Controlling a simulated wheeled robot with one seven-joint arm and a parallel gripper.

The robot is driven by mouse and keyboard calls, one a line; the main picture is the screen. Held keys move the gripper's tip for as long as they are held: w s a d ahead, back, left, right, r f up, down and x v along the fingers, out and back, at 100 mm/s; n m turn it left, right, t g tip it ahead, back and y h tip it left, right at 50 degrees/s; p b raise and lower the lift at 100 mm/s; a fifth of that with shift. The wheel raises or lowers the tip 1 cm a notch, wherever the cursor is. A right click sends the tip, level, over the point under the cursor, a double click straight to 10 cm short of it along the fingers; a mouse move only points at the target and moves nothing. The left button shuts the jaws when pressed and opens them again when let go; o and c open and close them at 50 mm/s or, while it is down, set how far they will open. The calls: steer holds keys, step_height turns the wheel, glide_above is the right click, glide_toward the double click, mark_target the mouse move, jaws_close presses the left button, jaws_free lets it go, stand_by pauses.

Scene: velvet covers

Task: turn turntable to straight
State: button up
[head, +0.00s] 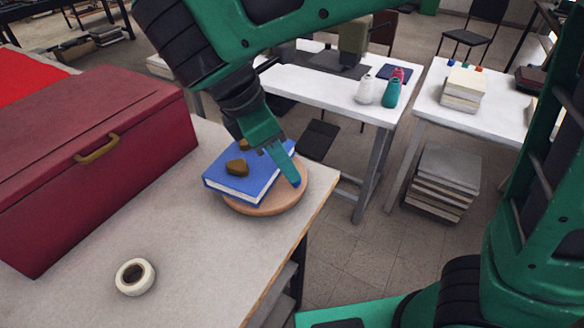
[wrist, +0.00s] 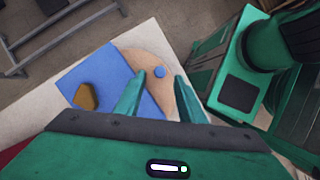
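The turntable (head: 270,202) is a round tan wooden disc near the right edge of the grey table. A blue book (head: 232,180) lies on it, overhanging it, with a brown lump (head: 237,167) on its cover. In the wrist view a small blue peg (wrist: 160,71) stands on the bare part of the turntable (wrist: 150,58), beside the book (wrist: 95,72). My gripper (wrist: 160,76) is open, with its fingertips on either side of the peg; contact cannot be told. In the head view my gripper (head: 294,181) is low over the disc's right side, hiding part of it.
A dark red chest (head: 90,165) with a brass handle stands on the table at left. A white tape roll (head: 134,277) lies at the front. The table (head: 200,255) is bare between them and the turntable. White desks (head: 320,87) stand behind, apart.

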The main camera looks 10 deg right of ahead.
steer(key=shift+x, duration=2.05)
jaws_close()
steer(key=shift+a, duration=0.1)
